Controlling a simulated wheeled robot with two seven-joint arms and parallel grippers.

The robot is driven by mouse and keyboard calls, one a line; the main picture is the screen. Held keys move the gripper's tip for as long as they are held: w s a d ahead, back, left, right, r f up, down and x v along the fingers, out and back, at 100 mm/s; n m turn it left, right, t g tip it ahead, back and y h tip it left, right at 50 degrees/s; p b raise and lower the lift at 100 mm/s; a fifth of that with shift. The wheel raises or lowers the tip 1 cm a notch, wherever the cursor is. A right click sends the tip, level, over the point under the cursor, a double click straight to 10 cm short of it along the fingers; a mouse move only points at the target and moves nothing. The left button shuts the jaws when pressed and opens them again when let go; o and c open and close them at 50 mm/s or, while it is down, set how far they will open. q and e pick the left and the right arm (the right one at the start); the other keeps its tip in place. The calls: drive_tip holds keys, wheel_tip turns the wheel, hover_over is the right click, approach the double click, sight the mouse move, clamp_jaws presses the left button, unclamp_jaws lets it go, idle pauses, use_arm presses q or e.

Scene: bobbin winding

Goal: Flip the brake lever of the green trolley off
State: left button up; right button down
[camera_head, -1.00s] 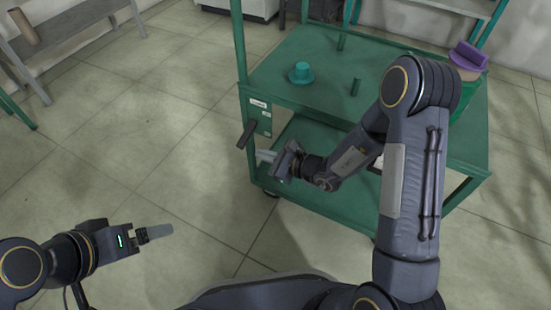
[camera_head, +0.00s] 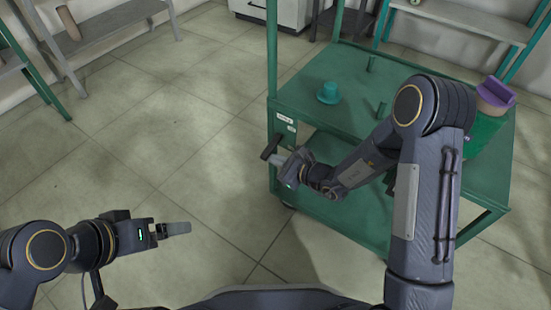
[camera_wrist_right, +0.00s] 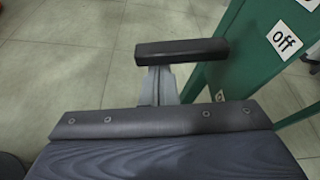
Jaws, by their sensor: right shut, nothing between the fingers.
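The green trolley (camera_head: 345,107) stands right of centre in the head view. Its dark brake lever (camera_head: 271,147) sits at the near left post and slants down to the left. In the right wrist view the lever (camera_wrist_right: 180,50) is a black bar lying nearly level. In the wrist view the lever covers the fingertips (camera_wrist_right: 160,80); contact is unclear. My left gripper (camera_head: 178,228) is over the floor, away from the trolley.
A teal hat-shaped part (camera_head: 327,93) and green pegs (camera_head: 371,64) are on the trolley's top. A purple-topped item (camera_head: 495,95) is at its right edge. Grey benches (camera_head: 105,22) stand at the back left. The floor left of the trolley is clear.

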sight(273, 151)
drive_tip(key=shift+r+p, duration=0.2)
drive_tip(key=shift+p, duration=0.1)
drive_tip(key=shift+m, duration=0.3)
drive_tip(key=r+m+p, duration=0.1)
drive_tip(key=p, duration=0.1)
drive_tip(key=r+m+g+p, duration=0.1)
drive_tip(key=p, duration=0.1)
drive_tip(key=shift+s+a+r+y, duration=0.15)
drive_tip(key=shift+s+r+y, duration=0.05)
drive_tip(key=shift+y, duration=0.2)
drive_tip(key=shift+s+a+r+m+g+p, duration=0.1)
drive_tip(key=shift+r+m+g+p, duration=0.3)
drive_tip(key=shift+r+m+p, duration=0.45)
drive_tip(key=shift+n, duration=0.25)
